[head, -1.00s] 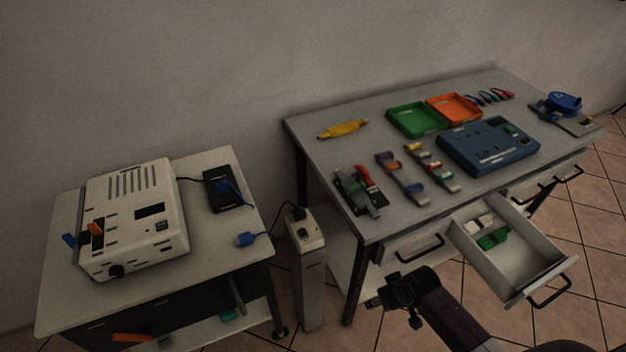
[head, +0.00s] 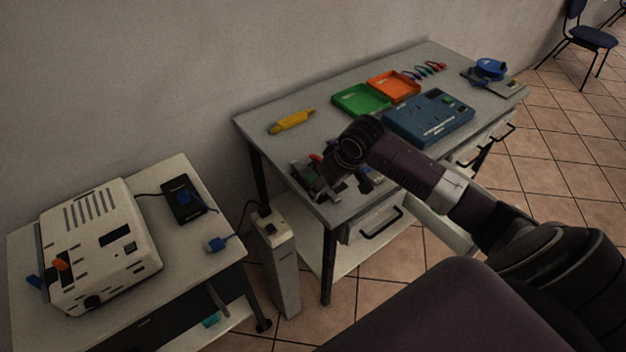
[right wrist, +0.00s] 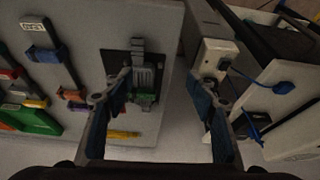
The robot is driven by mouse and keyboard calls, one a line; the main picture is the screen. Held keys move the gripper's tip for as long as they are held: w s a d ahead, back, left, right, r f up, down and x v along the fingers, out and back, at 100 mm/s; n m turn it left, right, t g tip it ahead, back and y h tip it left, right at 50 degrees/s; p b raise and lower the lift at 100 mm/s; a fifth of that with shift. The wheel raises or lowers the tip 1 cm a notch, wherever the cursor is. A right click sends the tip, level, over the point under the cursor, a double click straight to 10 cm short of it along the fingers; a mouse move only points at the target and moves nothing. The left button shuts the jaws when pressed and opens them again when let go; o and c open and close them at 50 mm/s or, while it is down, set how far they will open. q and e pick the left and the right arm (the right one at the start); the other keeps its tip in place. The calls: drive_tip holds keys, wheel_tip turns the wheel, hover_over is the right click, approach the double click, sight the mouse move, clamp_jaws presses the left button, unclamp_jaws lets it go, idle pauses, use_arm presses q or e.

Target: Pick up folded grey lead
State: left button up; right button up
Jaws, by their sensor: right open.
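No folded grey lead can be told apart with certainty. Grey strips with coloured bands lie on the large workbench; the right wrist view shows one with blue blocks and a white label (right wrist: 42,52). Beside them a black plate with a ribbed grey piece (right wrist: 146,75) sits near the bench edge. My right gripper (head: 322,178) is over this front left corner of the bench in the head view, and my arm hides much of the strips there. In the right wrist view my right gripper (right wrist: 160,80) is open and empty, its fingers spread wide. My left gripper is not in view.
The workbench (head: 222,118) also carries a yellow tool (head: 291,121), green tray (head: 360,99), orange tray (head: 392,86) and blue board (head: 428,117). A white power unit (head: 277,265) stands in the gap beside a side table with a beige device (head: 100,240).

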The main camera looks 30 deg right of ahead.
drive_tip(key=shift+m, duration=0.3)
drive_tip(key=shift+w+d+f+p, duration=0.25)
drive_tip(key=shift+w+d+f, duration=0.15)
drive_tip(key=shift+w+f, duration=0.45)
drive_tip(key=shift+w+d+f+p, duration=0.3)
drive_tip(key=shift+w+d+f, duration=0.1)
drive_tip(key=shift+w+f, duration=0.45)
drive_tip(key=shift+w+d+f+p, duration=0.25)
drive_tip(key=shift+w+d+f, duration=0.15)
drive_tip(key=shift+w+f, duration=0.45)
drive_tip(key=shift+c, duration=0.2)
drive_tip(key=c, duration=1.3)
